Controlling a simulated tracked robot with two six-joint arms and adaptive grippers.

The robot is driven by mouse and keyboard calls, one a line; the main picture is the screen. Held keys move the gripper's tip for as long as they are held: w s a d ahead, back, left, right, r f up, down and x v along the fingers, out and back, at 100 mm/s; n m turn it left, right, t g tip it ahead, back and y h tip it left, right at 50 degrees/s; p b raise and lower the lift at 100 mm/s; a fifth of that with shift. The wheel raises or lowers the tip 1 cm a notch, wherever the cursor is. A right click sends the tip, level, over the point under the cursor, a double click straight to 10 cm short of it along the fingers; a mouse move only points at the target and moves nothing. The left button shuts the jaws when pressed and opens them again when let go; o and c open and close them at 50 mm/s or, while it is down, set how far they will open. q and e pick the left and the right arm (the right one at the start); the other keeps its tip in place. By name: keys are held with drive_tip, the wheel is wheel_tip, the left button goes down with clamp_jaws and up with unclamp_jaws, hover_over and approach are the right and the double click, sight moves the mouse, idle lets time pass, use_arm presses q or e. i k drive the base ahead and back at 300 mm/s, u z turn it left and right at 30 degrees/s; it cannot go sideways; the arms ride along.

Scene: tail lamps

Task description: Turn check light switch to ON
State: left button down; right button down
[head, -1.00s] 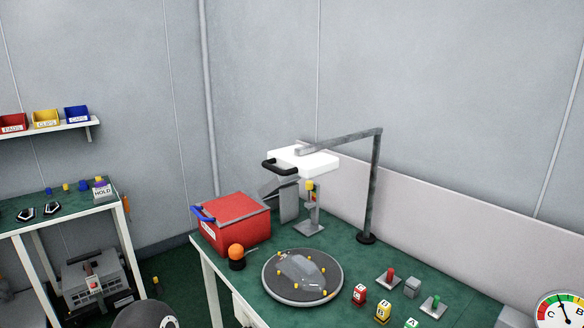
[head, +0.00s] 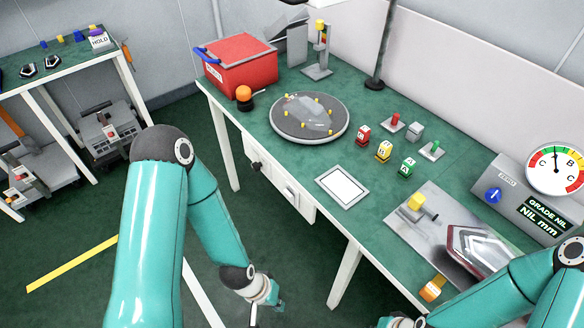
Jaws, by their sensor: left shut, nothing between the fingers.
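The overhead lamp on the grey post (head: 381,50) is mostly cut off by the top edge of the head view. On the table's front face is a white panel with a small black knob (head: 256,166) and a pale box-like fitting (head: 291,195). I cannot tell whether either is the check light switch, or its position. My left gripper (head: 274,301) is shut and empty, pointing down in front of the table and below its top, apart from the panel. My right gripper (head: 387,322) is mostly cut off at the bottom edge, so its fingers are unclear.
The green table (head: 290,155) holds a red box (head: 240,68), a round turntable (head: 290,130), small coloured blocks (head: 383,152), a framed white plate (head: 342,186), a tail lamp (head: 475,250) and a dial gauge (head: 555,170). A side bench (head: 55,80) stands left. Open floor lies between.

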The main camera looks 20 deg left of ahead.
sight(290, 197)
drive_tip(key=u, duration=1.6)
drive_tip(key=i, duration=0.1)
drive_tip(key=z, duration=2.7)
drive_tip(key=k, duration=1.35)
drive_tip(key=u, duration=0.7)
drive_tip(key=i, duration=1)
drive_tip(key=z, duration=0.05)
